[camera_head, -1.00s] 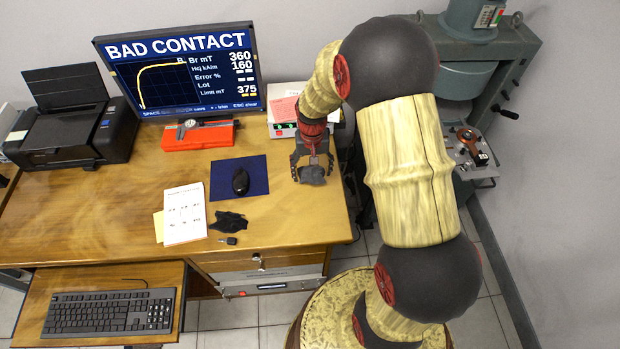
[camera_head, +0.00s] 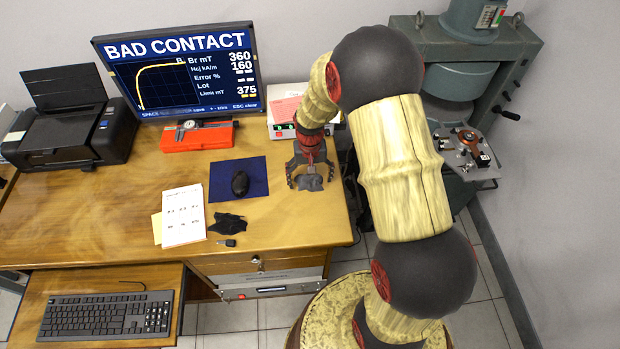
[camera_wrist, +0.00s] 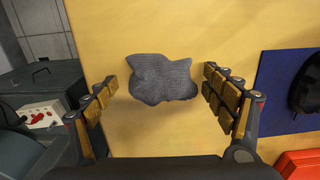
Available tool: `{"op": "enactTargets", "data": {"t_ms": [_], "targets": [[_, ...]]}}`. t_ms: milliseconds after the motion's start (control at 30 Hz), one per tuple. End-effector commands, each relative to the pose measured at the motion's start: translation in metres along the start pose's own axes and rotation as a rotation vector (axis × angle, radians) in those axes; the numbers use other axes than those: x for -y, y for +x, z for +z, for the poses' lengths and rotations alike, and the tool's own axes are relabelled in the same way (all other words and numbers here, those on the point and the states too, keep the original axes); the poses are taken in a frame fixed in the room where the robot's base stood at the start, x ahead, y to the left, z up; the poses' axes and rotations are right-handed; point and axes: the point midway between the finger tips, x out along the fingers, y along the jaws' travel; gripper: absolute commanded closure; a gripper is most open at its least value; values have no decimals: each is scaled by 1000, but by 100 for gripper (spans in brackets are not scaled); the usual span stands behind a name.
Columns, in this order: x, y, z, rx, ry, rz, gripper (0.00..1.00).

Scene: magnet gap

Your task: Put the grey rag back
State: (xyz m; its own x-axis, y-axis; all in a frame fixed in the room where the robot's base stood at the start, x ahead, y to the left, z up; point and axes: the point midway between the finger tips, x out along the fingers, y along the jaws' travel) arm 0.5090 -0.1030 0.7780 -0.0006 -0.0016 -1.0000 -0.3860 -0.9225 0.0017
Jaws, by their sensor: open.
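The grey rag (camera_head: 310,183) lies crumpled on the right part of the wooden desk, right of the blue mouse mat. In the wrist view the rag (camera_wrist: 161,80) lies flat on the yellow desk top between and beyond my fingertips. My gripper (camera_head: 306,178) points down over the rag with its fingers spread on both sides. In the wrist view my gripper (camera_wrist: 162,88) is open, with nothing held between the fingers. A black cloth-like piece (camera_head: 228,223) lies left of it on the desk.
The blue mat (camera_head: 220,189) with a black mouse (camera_head: 240,183) is left of my gripper. A red case (camera_head: 180,140) and a small device (camera_head: 285,130) stand behind. The desk's right edge is close.

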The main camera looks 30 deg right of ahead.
Motion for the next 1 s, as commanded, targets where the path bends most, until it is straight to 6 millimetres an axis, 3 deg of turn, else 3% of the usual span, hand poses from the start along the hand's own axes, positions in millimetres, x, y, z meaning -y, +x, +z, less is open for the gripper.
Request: {"op": "enactTargets", "data": {"t_ms": [333, 467, 1000], "targets": [[0, -1, 0, 0, 0, 0, 12], [0, -10, 0, -1, 0, 0, 12], [0, -109, 0, -1, 0, 0, 12]]}}
